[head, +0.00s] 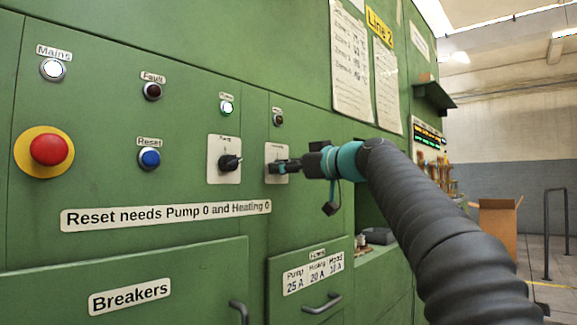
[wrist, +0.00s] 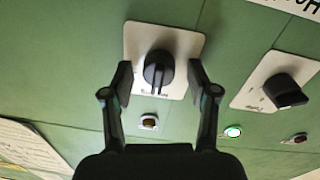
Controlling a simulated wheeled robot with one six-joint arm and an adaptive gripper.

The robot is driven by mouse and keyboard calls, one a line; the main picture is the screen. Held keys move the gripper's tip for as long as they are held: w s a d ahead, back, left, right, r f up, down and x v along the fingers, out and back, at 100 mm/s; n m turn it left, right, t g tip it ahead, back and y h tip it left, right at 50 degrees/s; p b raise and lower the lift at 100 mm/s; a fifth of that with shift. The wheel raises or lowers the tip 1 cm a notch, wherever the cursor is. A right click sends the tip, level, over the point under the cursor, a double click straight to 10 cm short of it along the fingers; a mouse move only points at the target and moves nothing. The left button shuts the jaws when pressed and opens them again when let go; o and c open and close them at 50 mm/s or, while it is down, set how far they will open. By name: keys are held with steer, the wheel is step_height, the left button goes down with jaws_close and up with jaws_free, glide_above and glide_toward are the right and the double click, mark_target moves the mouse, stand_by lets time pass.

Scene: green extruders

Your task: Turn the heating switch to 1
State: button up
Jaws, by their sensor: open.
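The heating switch is a black rotary knob (wrist: 158,72) on a white square plate (wrist: 184,44). In the wrist view its grip bar stands about vertical in the picture; the position numbers are too small to read. In the head view my gripper hides most of the knob, and part of its plate (head: 271,152) shows. My gripper (head: 284,167) is in front of this plate. In the wrist view my gripper (wrist: 160,76) is open, with one finger on each side of the knob and a gap to each.
The pump switch (head: 229,162) is just left; in the wrist view this knob (wrist: 286,92) is at the right, turned at an angle. A lit green lamp (head: 227,107) is above it. A red emergency button (head: 49,149) and blue reset button (head: 150,158) are farther left.

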jaws_close()
steer(key=m+p, duration=0.2)
steer(key=m, duration=0.3)
steer(key=shift+r+m, duration=0.1)
steer(key=shift+m, duration=0.3)
steer(key=m+p, duration=0.2)
steer(key=m, duration=0.3)
steer(key=shift+m+g+p, duration=0.3)
steer(key=shift+g+p, duration=0.1)
stand_by(0.4)
jaws_free()
